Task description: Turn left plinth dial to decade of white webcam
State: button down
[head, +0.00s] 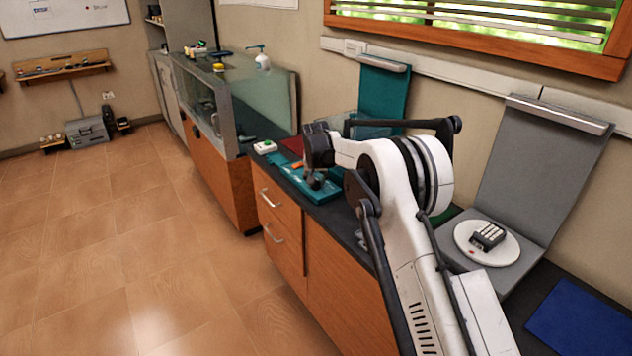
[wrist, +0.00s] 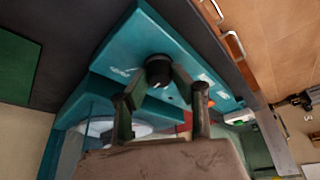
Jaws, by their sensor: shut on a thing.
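The left plinth (head: 324,196) is teal, with a tall teal back panel (head: 383,88) behind it; it also shows in the wrist view (wrist: 134,40). Its dial (wrist: 158,66) is a round black knob on the teal front part, with small pale markings nearby that are too small to read. My gripper (wrist: 160,78) has its two fingers on either side of the dial and is shut on it. In the head view my gripper (head: 316,183) is low over the plinth and partly hides it. A white disc (wrist: 108,127) shows partly behind a finger. I cannot make out a white webcam.
An orange piece (head: 297,165) and a white box with a green button (head: 265,147) lie near the plinth. A glass case (head: 235,95) stands beyond. A grey plinth (head: 540,228) with a dark keypad device (head: 487,236) on a white disc stands right. A blue mat (head: 580,322) lies nearer.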

jog(key=c, duration=1.5)
grip_release()
jog(key=shift+o, duration=0.2)
jog(key=shift+r, duration=0.1)
jog(key=v, duration=1.1)
jog(key=shift+s+r, duration=0.15)
jog(key=shift+r, duration=0.25)
jog(key=s+d+r+t, duration=0.1)
jog(key=s+d+r, duration=0.8)
jog(key=s, duration=0.3)
jog(key=s+d+r, duration=0.8)
jog(key=s+d, duration=0.1)
jog(key=s, duration=0.3)
jog(key=s+d+f, duration=0.2)
jog(key=s+d, duration=0.1)
jog(key=s, duration=0.7)
jog(key=s+d+f+t, duration=0.1)
jog(key=s+d+f, duration=0.2)
jog(key=s, duration=0.7)
jog(key=s+d+f, duration=0.3)
jog(key=s, duration=0.7)
jog(key=shift+s+f+m, duration=0.2)
jog(key=shift+f+m, duration=0.05)
jog(key=shift+m, duration=0.15)
